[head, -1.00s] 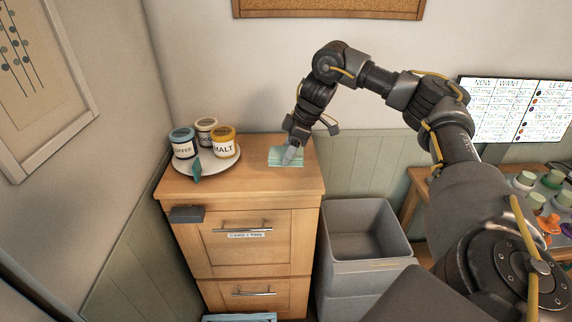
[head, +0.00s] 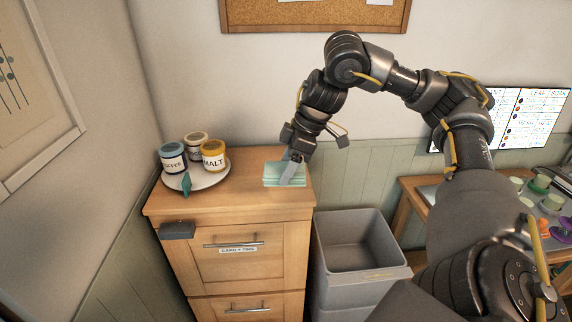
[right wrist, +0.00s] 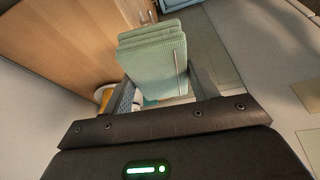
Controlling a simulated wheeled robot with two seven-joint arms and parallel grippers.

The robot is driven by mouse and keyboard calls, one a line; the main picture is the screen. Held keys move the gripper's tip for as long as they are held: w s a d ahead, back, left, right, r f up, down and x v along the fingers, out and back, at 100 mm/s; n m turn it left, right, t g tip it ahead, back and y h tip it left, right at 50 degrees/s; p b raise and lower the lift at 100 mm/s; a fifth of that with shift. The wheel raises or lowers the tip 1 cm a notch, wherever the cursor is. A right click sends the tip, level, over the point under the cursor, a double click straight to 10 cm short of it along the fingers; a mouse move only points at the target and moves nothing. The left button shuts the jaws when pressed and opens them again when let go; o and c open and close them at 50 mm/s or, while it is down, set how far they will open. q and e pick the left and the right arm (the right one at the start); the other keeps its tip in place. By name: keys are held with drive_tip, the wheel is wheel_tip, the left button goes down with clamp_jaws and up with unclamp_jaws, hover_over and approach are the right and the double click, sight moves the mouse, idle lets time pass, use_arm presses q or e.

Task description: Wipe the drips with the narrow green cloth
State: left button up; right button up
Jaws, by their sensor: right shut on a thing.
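The pale green cloth (head: 271,174) is a folded, layered piece at the right end of the wooden cabinet top (head: 240,195). My right gripper (head: 293,170) reaches down to it and is shut on it. In the right wrist view the cloth (right wrist: 153,62) sits between my two fingers, its folded layers facing up in the picture. I cannot tell whether the cloth touches the cabinet top. I make out no drips in these frames. My left gripper is not in view.
A white round plate (head: 217,178) with coffee and malt jars (head: 213,155), a third jar and a teal item (head: 186,183) stands left on the cabinet. A grey open bin (head: 350,250) is right of the cabinet. A table with small pots (head: 540,183) is far right.

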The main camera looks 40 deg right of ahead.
drive_tip(key=o, duration=0.4)
drive_tip(key=shift+c, duration=0.2)
drive_tip(key=shift+f, duration=0.1)
drive_tip(key=shift+c, duration=1.4)
drive_tip(key=s+a+f+n+b, duration=0.1)
drive_tip(key=s+a+f, duration=0.1)
drive_tip(key=a+f, duration=1.2)
drive_tip(key=a, duration=0.3)
drive_tip(key=shift+s+f+n+y, duration=0.2)
drive_tip(key=shift+f+n+y, duration=0.1)
